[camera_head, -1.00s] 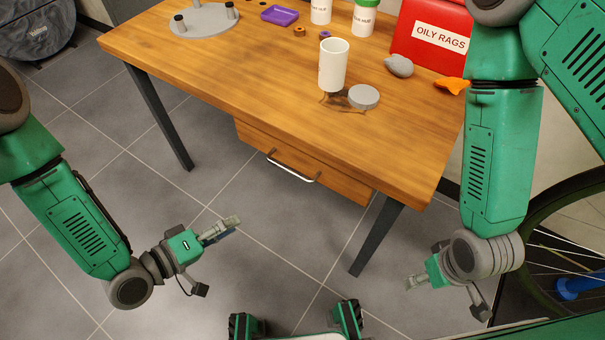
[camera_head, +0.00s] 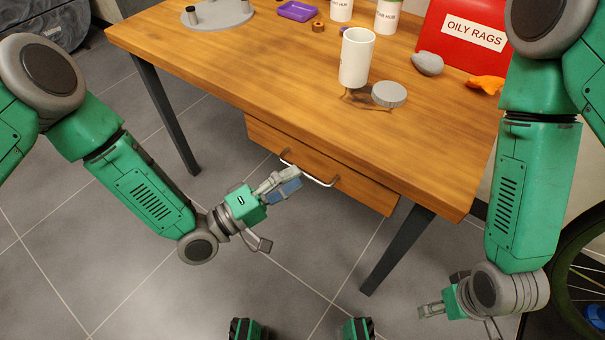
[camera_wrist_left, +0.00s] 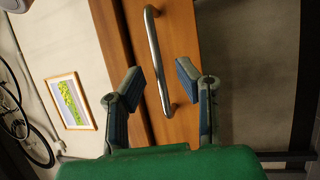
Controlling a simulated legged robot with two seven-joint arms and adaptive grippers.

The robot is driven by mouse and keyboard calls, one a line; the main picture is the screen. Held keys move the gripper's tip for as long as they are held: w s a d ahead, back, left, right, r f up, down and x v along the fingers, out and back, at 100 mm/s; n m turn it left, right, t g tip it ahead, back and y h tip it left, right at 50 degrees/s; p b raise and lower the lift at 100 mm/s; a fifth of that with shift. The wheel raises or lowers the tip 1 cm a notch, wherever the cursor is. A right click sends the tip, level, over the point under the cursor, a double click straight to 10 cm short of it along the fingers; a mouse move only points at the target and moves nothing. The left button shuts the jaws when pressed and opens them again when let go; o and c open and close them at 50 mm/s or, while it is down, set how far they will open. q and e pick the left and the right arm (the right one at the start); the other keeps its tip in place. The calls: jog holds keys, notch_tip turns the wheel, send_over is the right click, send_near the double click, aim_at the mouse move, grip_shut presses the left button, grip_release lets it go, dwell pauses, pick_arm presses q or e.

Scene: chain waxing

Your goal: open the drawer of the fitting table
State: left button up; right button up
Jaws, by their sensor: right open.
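The wooden fitting table (camera_head: 240,62) has a shut drawer (camera_head: 345,190) under its front edge, with a curved metal bar handle (camera_head: 322,182). The handle also shows in the left wrist view (camera_wrist_left: 157,60), running between and beyond the fingers. My left gripper (camera_head: 284,184) is at the drawer front by the handle. In the left wrist view its two fingers (camera_wrist_left: 154,84) are apart on either side of the bar, not closed on it. My right gripper (camera_head: 440,310) hangs low at the right, open and empty, away from the table.
On the tabletop are a white cup (camera_head: 356,58), a grey round lid (camera_head: 389,94), a grey lump (camera_head: 427,63), an orange item (camera_head: 486,84) and a red oily rags bin (camera_head: 462,35). A table leg (camera_head: 398,250) stands right of the drawer. The tiled floor in front is clear.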

pick_arm(q)
jog(key=shift+x, duration=1.45)
pick_arm(e)
jog(key=shift+d+f, duration=0.2)
jog(key=shift+f, duration=0.15)
pick_arm(q)
jog(key=shift+s, duration=0.1)
grip_shut()
pick_arm(e)
jog(key=shift+a, duration=0.1)
